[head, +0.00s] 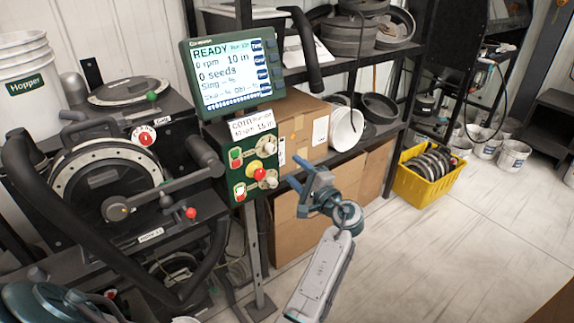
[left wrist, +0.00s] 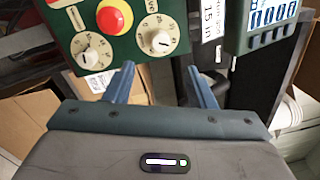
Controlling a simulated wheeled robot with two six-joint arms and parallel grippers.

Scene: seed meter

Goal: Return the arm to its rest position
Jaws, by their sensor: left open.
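My left gripper (head: 302,176) is in front of the lower right edge of the green control panel (head: 253,157). Its two blue fingers are apart with nothing between them, and they appear clear of the panel. In the left wrist view the open fingers (left wrist: 160,70) point toward the panel (left wrist: 62,32), with a red and yellow button (left wrist: 114,17) and white dials (left wrist: 160,35) beyond them. My left arm (head: 322,272) comes up from the bottom of the head view.
A display (head: 232,72) reading READY, 0 rpm and 0 seeds stands above the panel. The seed meter machine (head: 105,180) with its hoses is at left. Shelves with cardboard boxes (head: 300,125) are behind the gripper. A yellow crate (head: 412,187) stands at right. The floor at lower right is open.

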